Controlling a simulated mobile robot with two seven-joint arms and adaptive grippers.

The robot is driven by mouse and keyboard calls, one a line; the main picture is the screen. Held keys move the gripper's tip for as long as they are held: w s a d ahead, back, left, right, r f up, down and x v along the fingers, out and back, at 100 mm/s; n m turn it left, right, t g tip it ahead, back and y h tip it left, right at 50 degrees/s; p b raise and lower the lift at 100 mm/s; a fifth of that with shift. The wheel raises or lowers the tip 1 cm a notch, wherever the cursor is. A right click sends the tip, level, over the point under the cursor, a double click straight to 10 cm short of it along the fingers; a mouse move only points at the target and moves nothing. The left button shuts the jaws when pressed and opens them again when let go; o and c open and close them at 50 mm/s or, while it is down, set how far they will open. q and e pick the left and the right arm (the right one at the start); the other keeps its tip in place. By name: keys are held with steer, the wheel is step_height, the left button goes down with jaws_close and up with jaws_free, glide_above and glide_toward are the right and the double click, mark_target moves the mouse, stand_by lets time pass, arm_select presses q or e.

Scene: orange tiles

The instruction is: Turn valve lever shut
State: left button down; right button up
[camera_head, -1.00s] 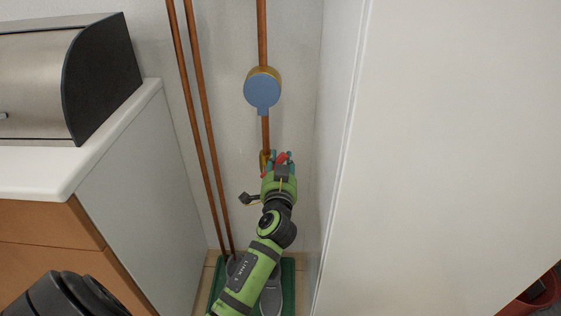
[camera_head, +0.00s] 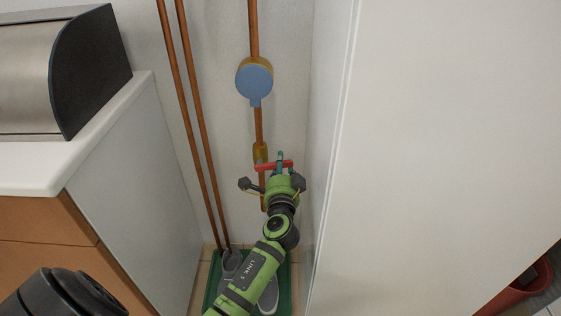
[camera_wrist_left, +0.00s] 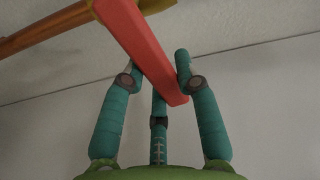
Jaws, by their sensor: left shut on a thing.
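The red valve lever (camera_head: 268,166) lies almost level across the copper pipe, just below a brass valve body (camera_head: 260,152). My left gripper (camera_head: 280,156) reaches up from below and is shut on the lever near its right end. In the left wrist view, the lever (camera_wrist_left: 143,50) runs from the brass valve at the top down between the teal fingers of the gripper (camera_wrist_left: 160,58). Its free end sticks out a little past the fingertips. My right gripper is not in view.
A round blue-faced meter (camera_head: 254,79) sits on the same pipe above. Two thin copper pipes (camera_head: 190,110) run to the left. A white counter (camera_head: 70,150) stands left and a tall white panel (camera_head: 430,150) close on the right. Grey shoes (camera_head: 231,262) lie on a green tray (camera_head: 284,284) below.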

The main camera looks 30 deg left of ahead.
arm_select(q)
steer(key=shift+f+m, duration=0.6)
steer(key=shift+m, duration=0.5)
steer(key=c, duration=0.9)
jaws_free()
steer(key=shift+f, duration=0.1)
steer(key=shift+s, duration=0.1)
steer(key=v, duration=1.1)
steer(key=shift+s+d, duration=0.2)
steer(key=shift+s, duration=0.15)
